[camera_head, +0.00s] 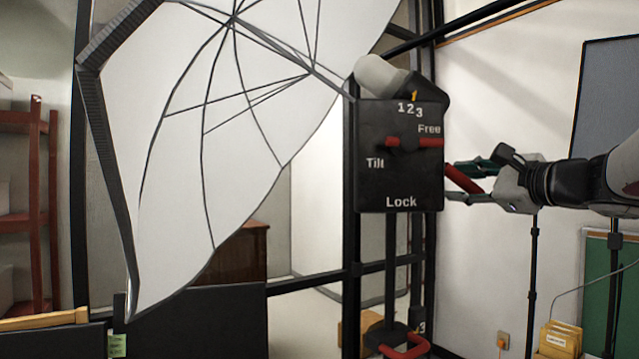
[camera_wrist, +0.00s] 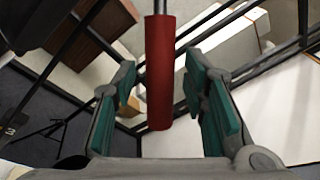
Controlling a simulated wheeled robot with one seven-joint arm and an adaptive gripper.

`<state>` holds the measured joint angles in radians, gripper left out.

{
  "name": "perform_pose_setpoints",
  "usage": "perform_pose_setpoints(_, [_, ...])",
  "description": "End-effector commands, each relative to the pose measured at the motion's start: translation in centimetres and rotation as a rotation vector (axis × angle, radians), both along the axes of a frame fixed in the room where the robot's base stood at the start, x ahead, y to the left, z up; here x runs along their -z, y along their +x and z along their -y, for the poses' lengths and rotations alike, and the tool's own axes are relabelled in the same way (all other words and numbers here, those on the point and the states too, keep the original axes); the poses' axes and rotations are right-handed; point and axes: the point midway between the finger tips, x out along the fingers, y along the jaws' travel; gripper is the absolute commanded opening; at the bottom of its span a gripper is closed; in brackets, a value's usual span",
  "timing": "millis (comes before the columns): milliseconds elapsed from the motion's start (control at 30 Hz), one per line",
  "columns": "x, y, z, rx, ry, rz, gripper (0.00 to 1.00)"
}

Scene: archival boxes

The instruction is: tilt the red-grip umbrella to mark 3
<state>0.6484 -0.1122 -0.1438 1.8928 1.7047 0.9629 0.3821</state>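The umbrella (camera_head: 215,130) is large, white and ribbed, tilted at the left of the head view. Its red grip (camera_head: 463,179) emerges from behind the black panel's right edge. My gripper (camera_head: 470,184) has its green-padded fingers above and below the grip. In the wrist view, the red grip (camera_wrist: 160,75) hangs between the open fingers, with gaps on both sides. The panel (camera_head: 400,180) bears marks 1, 2, 3 and the words Tilt, Free and Lock. A yellow pointer (camera_head: 414,96) stands above the marks, around 2 to 3. A red lever (camera_head: 428,142) points right, below Free.
A second red handle (camera_head: 403,347) sits low on the black frame. Black posts and bars surround the panel. A red shelf (camera_head: 35,200) stands at far left, and thin stands (camera_head: 533,260) and yellow boxes (camera_head: 560,340) are at lower right.

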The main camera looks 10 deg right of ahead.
Motion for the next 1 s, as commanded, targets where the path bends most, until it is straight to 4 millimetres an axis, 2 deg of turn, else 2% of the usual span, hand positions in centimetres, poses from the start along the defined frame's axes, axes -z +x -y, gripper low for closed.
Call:
perform_pose_setpoints(133, [0.0, 0.0, 0.0, 0.000, 0.000, 0.000, 0.40])
perform_pose_setpoints(300, [0.0, 0.0, 0.0, 0.000, 0.000, 0.000, 0.01])
perform_pose_setpoints(567, [0.2, 0.0, -0.1, 0.000, 0.008, 0.001, 0.00])
perform_pose_setpoints(1000, [3.6, 0.5, -2.0, -0.002, 0.242, 0.042, 0.00])
